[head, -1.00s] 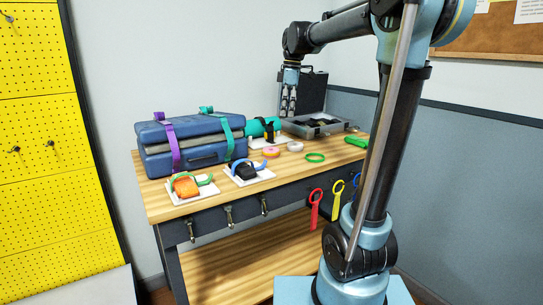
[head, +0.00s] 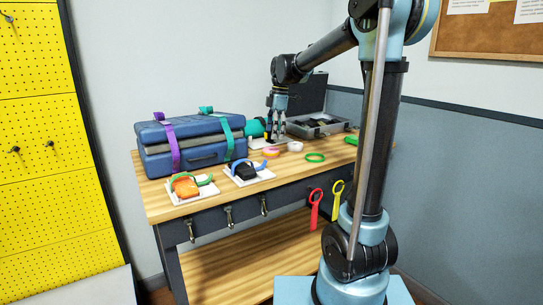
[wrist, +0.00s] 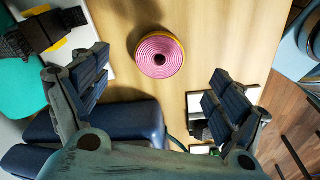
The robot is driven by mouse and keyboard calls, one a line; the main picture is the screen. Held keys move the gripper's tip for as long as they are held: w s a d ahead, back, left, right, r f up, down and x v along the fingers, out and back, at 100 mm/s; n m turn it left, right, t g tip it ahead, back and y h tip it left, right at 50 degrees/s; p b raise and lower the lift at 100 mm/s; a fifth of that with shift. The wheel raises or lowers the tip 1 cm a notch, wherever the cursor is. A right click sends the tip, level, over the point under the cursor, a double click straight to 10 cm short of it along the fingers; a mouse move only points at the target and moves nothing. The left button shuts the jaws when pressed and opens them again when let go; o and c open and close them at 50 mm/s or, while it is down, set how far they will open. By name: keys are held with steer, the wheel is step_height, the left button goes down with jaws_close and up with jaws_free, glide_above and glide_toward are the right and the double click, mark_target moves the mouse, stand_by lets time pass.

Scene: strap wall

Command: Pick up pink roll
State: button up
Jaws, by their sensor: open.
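The pink roll (wrist: 158,57) is a coiled strap with a yellow-orange outer edge and a small dark centre. It lies flat on the wooden tabletop (wrist: 222,30). In the head view the roll (head: 270,152) is near the back middle of the table, just below my gripper (head: 277,138). In the wrist view my gripper (wrist: 158,82) is open, with its two fingers wide apart on either side of the roll's line. The roll sits a little ahead of the fingertips and apart from them. Nothing is held.
A blue case (head: 195,145) with purple and teal straps stands left. A teal roll (head: 255,128) and an open grey case (head: 318,125) are behind. A white roll (head: 295,146) and a green ring (head: 315,157) lie close right. White pads (head: 250,178) with buckles are in front.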

mark_target(271, 149)
steer(key=shift+a+f, duration=0.25)
steer(key=shift+f, duration=0.8)
steer(key=shift+a+f, duration=0.25)
steer(key=shift+f, duration=0.85)
steer(key=shift+a+f, duration=0.25)
steer(key=shift+f, duration=0.8)
steer(key=shift+s, duration=0.1)
steer(key=c, duration=0.8)
